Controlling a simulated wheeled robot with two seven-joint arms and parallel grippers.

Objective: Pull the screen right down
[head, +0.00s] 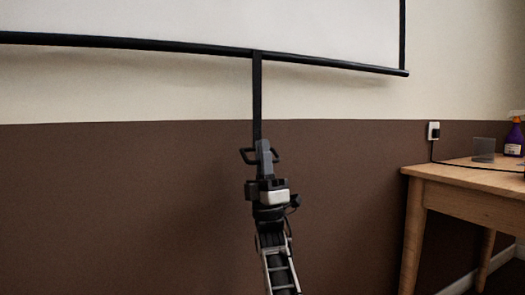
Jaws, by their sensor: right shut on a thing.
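The white projection screen (230,22) hangs on the wall at the top of the head view, with a black bar (150,43) along its bottom edge. A black pull strap (257,95) hangs from the middle of the bar and ends in a dark handle loop (245,154). My right gripper (264,150) is at the strap's lower end, shut on the handle, below the bar. The handle's middle is hidden behind the fingers. The screen's top is out of view. My left gripper is not in view.
A wooden table (470,175) stands at the right, with a purple spray bottle (514,140) and a small grey translucent container (484,149) on it. A wall socket (433,131) with a black cable is above its edge. The brown lower wall (120,210) is clear.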

